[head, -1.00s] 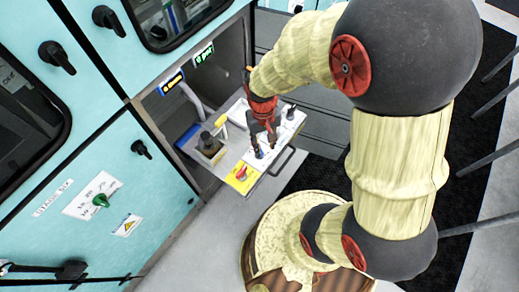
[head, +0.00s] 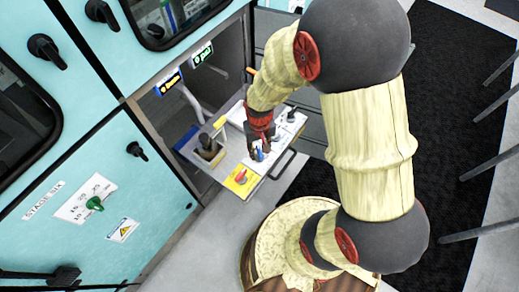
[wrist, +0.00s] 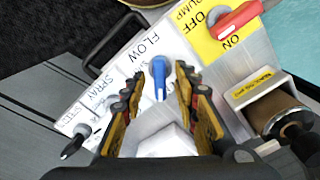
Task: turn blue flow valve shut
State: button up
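The blue flow valve (wrist: 160,77) is a small lever on the white panel, beside the printed word FLOW in the wrist view. Its handle points toward the bottom of that view, toward my palm. My gripper (wrist: 161,88) is open, with one finger on each side of the blue lever and visible gaps between. In the head view my gripper (head: 258,147) is low over the panel, and the blue valve (head: 259,154) shows at its fingertips.
A red switch (wrist: 236,21) sits on the yellow PUMP plate marked OFF and ON. A dark-handled spray valve (wrist: 75,141) is on the other side. A brown cylinder in a holder (wrist: 272,107) stands near my right finger. A black drawer handle (head: 284,164) edges the panel.

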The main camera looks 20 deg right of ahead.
jog(key=shift+c, duration=0.2)
jog(key=c, duration=0.7)
grip_shut()
